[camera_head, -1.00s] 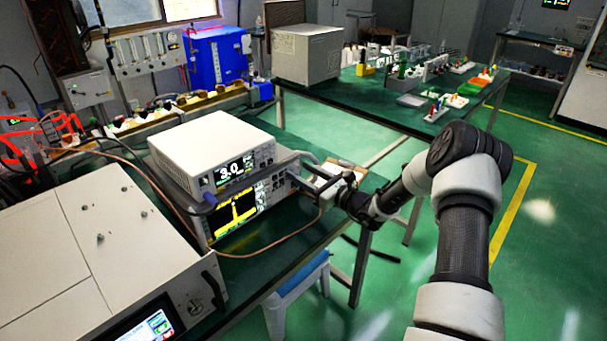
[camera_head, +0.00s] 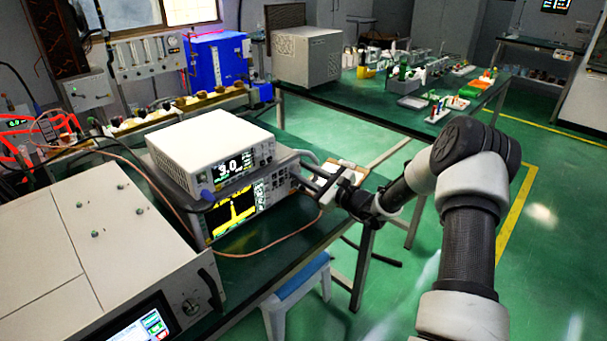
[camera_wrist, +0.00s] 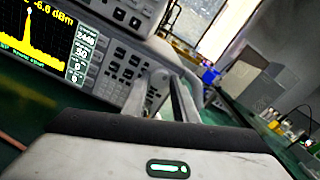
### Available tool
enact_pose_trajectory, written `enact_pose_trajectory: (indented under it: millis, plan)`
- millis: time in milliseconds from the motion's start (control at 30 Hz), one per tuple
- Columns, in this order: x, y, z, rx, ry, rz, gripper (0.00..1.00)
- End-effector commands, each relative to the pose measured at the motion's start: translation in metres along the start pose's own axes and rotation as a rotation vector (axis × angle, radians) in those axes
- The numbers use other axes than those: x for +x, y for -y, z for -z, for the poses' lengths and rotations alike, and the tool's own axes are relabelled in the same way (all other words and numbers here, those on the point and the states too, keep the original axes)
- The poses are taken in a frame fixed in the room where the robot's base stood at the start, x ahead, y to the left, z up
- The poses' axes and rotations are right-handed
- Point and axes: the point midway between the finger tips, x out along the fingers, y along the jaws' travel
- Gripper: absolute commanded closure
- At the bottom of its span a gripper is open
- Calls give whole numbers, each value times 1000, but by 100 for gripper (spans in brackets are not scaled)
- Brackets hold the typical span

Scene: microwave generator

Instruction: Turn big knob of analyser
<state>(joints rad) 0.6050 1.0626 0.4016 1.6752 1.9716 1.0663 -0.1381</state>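The analyser (camera_head: 236,211) is the lower instrument of a stack on the green bench, with a yellow trace on its screen. In the wrist view its screen (camera_wrist: 42,38) and button panel (camera_wrist: 122,68) fill the upper left. My gripper (camera_head: 304,178) is at the right end of its front panel. In the wrist view the two fingers (camera_wrist: 166,98) point at the panel with a gap between them. A grey rounded part, perhaps the big knob (camera_wrist: 160,78), shows at the fingertips. I cannot tell whether they touch it.
A large beige unit (camera_head: 95,235) stands in front to the left. A brown cable (camera_head: 262,249) loops before the analyser. A blue-topped stool (camera_head: 300,280) is below the bench edge. The floor at right is open.

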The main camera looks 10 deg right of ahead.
Motion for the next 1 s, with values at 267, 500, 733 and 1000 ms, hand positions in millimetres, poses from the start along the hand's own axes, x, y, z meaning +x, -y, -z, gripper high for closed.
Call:
enact_pose_trajectory:
  millis: [267,500,733,1000]
  plan:
    - [0,0,1,2,-2,0,55]
    - [-7,0,0,3,-2,1,55]
    - [-50,2,0,3,-5,3,55]
    - [-117,1,0,4,-5,3,55]
